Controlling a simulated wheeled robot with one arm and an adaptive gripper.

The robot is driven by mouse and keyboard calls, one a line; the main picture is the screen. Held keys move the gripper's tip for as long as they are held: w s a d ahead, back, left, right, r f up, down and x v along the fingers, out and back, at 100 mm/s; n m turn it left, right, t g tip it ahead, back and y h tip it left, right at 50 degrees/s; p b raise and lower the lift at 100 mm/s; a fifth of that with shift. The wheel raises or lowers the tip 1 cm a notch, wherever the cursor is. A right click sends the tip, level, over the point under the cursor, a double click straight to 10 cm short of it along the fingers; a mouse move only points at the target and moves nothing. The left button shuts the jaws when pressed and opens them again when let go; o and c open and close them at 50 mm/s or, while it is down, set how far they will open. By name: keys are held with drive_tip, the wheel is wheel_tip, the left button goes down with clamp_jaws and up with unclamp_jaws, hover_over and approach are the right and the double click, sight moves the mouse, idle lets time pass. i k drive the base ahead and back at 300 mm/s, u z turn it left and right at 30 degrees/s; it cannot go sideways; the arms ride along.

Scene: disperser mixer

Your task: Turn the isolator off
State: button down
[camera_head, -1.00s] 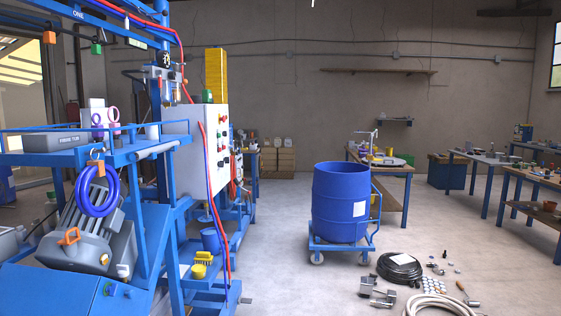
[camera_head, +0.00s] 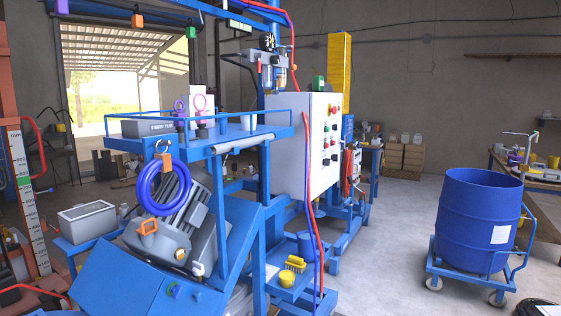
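A white control cabinet (camera_head: 288,150) stands on the blue mixer frame at the middle of the head view, seen at an angle. Its right-hand face carries several small buttons and knobs. A red and yellow switch (camera_head: 333,109) near the top of that face looks like the isolator, but it is too small to tell its position. My gripper is not in view.
The blue frame with a grey motor (camera_head: 180,222) and a hanging blue hose coil (camera_head: 163,185) fills the left foreground. Red and blue hoses run down beside the cabinet. A blue drum (camera_head: 477,220) stands on a wheeled dolly at the right. Open floor (camera_head: 385,245) lies between.

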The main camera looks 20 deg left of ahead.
sight(326, 161)
drive_tip(key=u, duration=0.4)
drive_tip(key=i, duration=1.95)
drive_tip(key=u, duration=0.15)
